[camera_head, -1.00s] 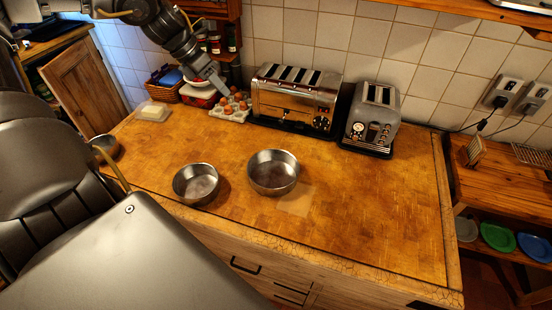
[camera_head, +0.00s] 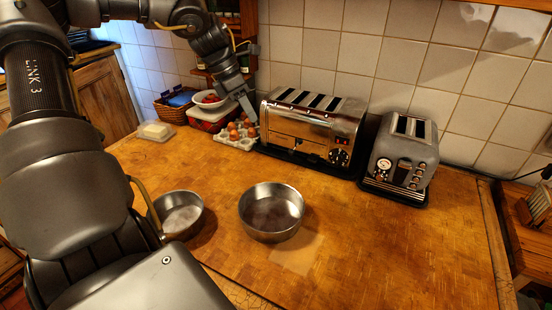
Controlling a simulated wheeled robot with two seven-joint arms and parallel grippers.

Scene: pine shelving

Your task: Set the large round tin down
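The large round tin (camera_head: 272,213), a shallow silver metal pan, stands upright on the wooden counter and looks empty. A smaller round tin (camera_head: 180,214) stands to its left, partly hidden by my arm. My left gripper (camera_head: 252,114) is beyond the large tin, beside the egg tray and the left end of the wide toaster. It is clear of both tins and appears to hold nothing. I see it edge-on, so its finger opening cannot be made out. My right gripper is not in view.
A wide chrome toaster (camera_head: 311,130) and a smaller grey toaster (camera_head: 402,157) stand along the tiled wall. An egg tray (camera_head: 234,139) sits by the gripper. A lighter square patch (camera_head: 297,251) lies in front of the large tin. The counter's right side (camera_head: 420,250) is clear.

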